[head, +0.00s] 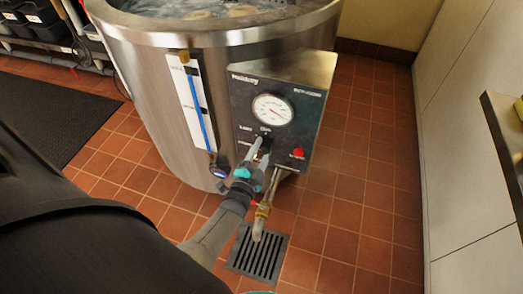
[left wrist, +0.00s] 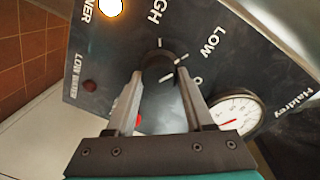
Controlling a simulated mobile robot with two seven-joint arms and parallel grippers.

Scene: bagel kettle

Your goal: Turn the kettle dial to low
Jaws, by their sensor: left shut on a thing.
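The kettle's control box (head: 245,97) is a dark panel on the front of a large steel kettle (head: 150,70). Its black dial (left wrist: 158,62) sits between my left gripper's fingertips in the left wrist view. My left gripper (head: 261,146) is shut on the dial, and its fingers hide much of it in the head view. The labels HIGH, LOW (left wrist: 210,42) and a partly cut-off O-word lie around the dial. White tick marks show near its rim; I cannot tell for certain which setting it points to.
A round white gauge (head: 272,110) is above the dial, and a red button (head: 298,153) is to its right. A lamp (left wrist: 110,7) glows on the panel. A brass-fitted pipe (head: 263,210) stands below, over a floor drain (head: 258,255). Tiled floor at right is clear.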

